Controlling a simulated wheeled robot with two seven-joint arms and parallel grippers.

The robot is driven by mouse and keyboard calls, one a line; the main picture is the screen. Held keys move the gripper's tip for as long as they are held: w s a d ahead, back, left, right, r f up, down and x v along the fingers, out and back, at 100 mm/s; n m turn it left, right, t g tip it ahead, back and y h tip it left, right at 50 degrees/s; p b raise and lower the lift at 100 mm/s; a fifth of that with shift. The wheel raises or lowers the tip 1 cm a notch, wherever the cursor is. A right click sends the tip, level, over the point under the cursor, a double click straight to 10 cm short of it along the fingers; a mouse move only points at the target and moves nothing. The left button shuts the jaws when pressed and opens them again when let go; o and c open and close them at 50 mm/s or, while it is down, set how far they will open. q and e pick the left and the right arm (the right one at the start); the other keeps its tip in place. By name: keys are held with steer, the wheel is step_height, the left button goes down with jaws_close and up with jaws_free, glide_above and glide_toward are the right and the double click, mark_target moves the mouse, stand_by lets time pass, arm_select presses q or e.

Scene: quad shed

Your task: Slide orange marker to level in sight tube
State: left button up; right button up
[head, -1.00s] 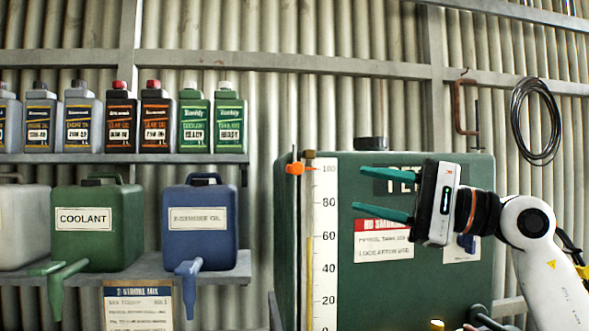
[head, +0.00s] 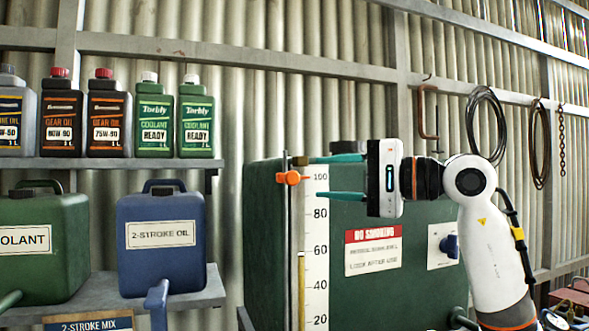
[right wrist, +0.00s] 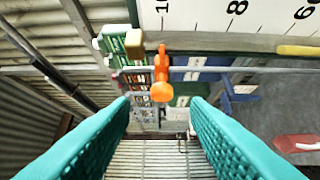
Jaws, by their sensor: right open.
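The orange marker (head: 291,177) sits on a thin upright rod at the left edge of the green tank (head: 262,225), level with the 100 mark of the white scale (head: 315,235). The sight tube (head: 301,285) stands beside the scale, with yellow liquid up to a little below 60. My right gripper (head: 308,178) is open and empty, its teal fingers pointing left at the marker's height. In the right wrist view the marker (right wrist: 160,78) shows between and just beyond the fingertips (right wrist: 160,100), apparently touching neither. My left gripper is out of view.
A blue 2-stroke oil can (head: 162,245) and a green coolant can (head: 40,240) stand on a shelf left of the tank. Bottles (head: 153,120) line the shelf above. A blue knob (head: 449,246) is on the tank's front, below my right arm.

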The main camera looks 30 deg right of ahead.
mark_target(297, 179)
steer(key=p+x, duration=0.1)
steer(key=x, duration=0.4)
steer(key=shift+p+x, duration=0.45)
steer(key=shift+x, duration=0.55)
steer(key=shift+w+a, duration=0.1)
steer(key=shift+w+f, duration=0.1)
steer(key=shift+w, duration=0.05)
steer(key=shift+c, duration=0.2)
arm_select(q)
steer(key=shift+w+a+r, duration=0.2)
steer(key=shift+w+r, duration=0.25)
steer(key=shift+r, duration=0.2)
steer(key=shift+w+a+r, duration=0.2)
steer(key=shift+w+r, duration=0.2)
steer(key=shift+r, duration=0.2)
arm_select(e)
jaws_close()
